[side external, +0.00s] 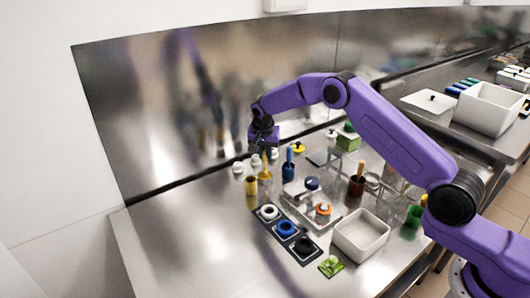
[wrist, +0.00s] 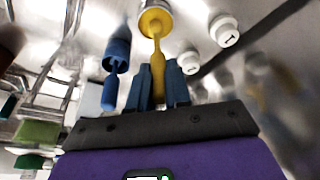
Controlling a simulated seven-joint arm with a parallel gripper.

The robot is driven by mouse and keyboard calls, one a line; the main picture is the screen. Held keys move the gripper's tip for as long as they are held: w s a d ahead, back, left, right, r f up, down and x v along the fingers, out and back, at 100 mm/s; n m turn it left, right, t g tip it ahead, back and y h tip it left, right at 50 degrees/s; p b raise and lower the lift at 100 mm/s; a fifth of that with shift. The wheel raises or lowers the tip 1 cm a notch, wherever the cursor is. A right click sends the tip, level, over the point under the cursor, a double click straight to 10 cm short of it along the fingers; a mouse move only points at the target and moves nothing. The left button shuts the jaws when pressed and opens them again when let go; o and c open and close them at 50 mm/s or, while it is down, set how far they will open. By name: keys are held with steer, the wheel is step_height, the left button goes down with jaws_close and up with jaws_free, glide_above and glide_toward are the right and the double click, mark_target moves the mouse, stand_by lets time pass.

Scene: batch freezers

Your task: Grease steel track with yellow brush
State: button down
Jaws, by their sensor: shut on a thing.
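My gripper (side external: 264,150) is shut on the yellow brush (side external: 264,170) and holds it bristle end down, above the steel counter. In the wrist view the yellow brush (wrist: 157,70) sits between the two dark blue fingertips (wrist: 158,85). The yellow cup (side external: 251,187) stands just below and left of the brush in the side view. In the wrist view the brush's far end overlaps the yellow cup (wrist: 156,20); I cannot tell whether it is inside. A steel tray-like piece (side external: 306,208) carrying blue-topped and orange parts lies right of the cup; I cannot tell whether it is the steel track.
A blue cup with a blue brush (side external: 288,170) stands close to my gripper. White-capped bottles (side external: 239,168) stand behind. A dark holder with white, blue and black rings (side external: 286,228), a white bin (side external: 360,237) and a brown cup (side external: 356,186) are nearby. The left front counter is clear.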

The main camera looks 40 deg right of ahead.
steer(key=shift+r, duration=3.5)
steer(key=shift+s+r, duration=0.2)
steer(key=shift+r, duration=0.1)
steer(key=s+d+r+n, duration=0.1)
steer(key=s+r+n, duration=0.15)
steer(key=s, duration=0.55)
steer(key=s+d+r+n+y, duration=0.1)
steer(key=s+r, duration=0.3)
steer(key=s, duration=0.4)
steer(key=s+d+r+n, duration=0.2)
steer(key=s+r, duration=0.2)
steer(key=s, duration=0.4)
steer(key=w+a+f+t, duration=0.1)
steer(key=w+a+f, duration=0.3)
steer(key=w+f, duration=0.4)
steer(key=shift+w+a, duration=0.4)
steer(key=shift+w, duration=1.2)
